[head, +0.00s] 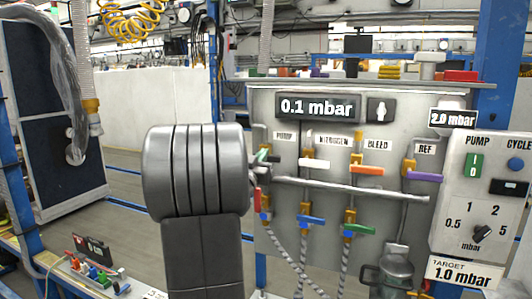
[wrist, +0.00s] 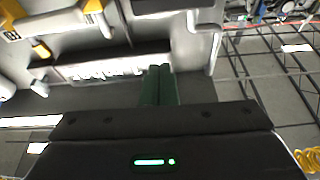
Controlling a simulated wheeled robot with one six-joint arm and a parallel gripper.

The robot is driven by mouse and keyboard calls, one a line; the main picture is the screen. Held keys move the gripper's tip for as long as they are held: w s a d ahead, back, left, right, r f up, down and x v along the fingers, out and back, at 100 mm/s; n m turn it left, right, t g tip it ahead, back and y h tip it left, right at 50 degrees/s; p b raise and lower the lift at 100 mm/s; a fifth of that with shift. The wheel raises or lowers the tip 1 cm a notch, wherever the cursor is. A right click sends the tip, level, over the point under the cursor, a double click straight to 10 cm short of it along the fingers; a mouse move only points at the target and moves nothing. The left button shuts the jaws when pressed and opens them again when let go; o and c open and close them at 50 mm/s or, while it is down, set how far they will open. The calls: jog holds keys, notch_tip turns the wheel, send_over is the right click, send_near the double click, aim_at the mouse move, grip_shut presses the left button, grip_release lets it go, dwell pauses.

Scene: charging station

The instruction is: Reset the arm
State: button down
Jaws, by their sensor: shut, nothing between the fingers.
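My gripper (wrist: 160,72) shows in the wrist view as two dark green fingers side by side, touching, with nothing between them. I cannot make out my gripper there. The grey valve panel (head: 365,105) reads 0.1 mbar on its display (head: 317,106). A pump and cycle control box (head: 478,200) sits at its right.
Valves with an orange handle (head: 367,170), a purple handle (head: 425,176) and a blue handle (head: 312,221) stick out from the panel. Corrugated hoses hang below. A dark blue cabinet (head: 50,110) stands at the left. Floor shows between it and my arm.

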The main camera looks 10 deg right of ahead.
jog(key=v, duration=0.3)
jog(key=shift+a, duration=0.25)
